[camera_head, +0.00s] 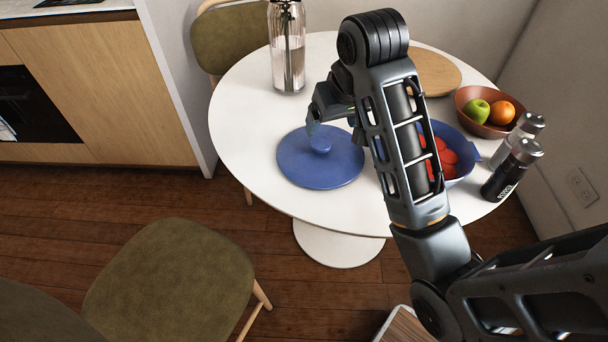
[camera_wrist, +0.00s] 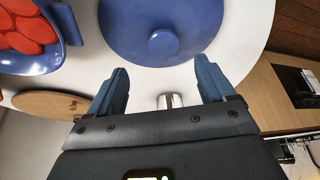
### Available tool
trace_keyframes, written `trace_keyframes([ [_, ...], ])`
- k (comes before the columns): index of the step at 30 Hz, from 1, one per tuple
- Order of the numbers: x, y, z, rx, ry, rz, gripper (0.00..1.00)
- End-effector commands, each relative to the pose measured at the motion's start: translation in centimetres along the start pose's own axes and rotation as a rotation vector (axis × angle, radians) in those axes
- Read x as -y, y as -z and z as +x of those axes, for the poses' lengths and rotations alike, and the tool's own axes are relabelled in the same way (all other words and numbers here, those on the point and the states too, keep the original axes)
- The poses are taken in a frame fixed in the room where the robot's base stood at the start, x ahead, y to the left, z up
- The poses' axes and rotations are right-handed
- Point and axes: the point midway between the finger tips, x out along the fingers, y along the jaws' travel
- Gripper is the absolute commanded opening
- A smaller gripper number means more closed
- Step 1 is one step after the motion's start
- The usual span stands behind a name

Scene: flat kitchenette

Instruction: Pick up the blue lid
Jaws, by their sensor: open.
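The blue lid (camera_head: 308,170) lies flat on the white round table (camera_head: 240,128), a round disc with a small round knob (camera_head: 321,143) at its middle. In the wrist view the lid (camera_wrist: 125,32) is at the top centre, with its knob (camera_wrist: 162,43) facing the camera. My gripper (camera_head: 322,116) is above the lid, by the knob in the head view. In the wrist view its two fingers (camera_wrist: 163,84) are apart with nothing between them. The knob appears ahead of the fingertips and outside them. The height above the lid is hard to tell.
A blue pot (camera_head: 462,150) with red pieces stands right of the lid, partly behind my arm. The table left of the lid is clear.

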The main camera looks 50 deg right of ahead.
Motion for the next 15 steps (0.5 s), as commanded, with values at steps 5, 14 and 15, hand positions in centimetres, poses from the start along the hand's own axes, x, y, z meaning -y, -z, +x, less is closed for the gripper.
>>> trace_keyframes([
  [5,-0.2,-0.1,0.9,0.004,-0.004,0.002,0.83],
  [14,-0.1,-0.1,3.0,0.003,-0.004,0.001,0.83],
  [15,-0.1,-0.1,3.2,0.003,-0.004,0.001,0.83],
])
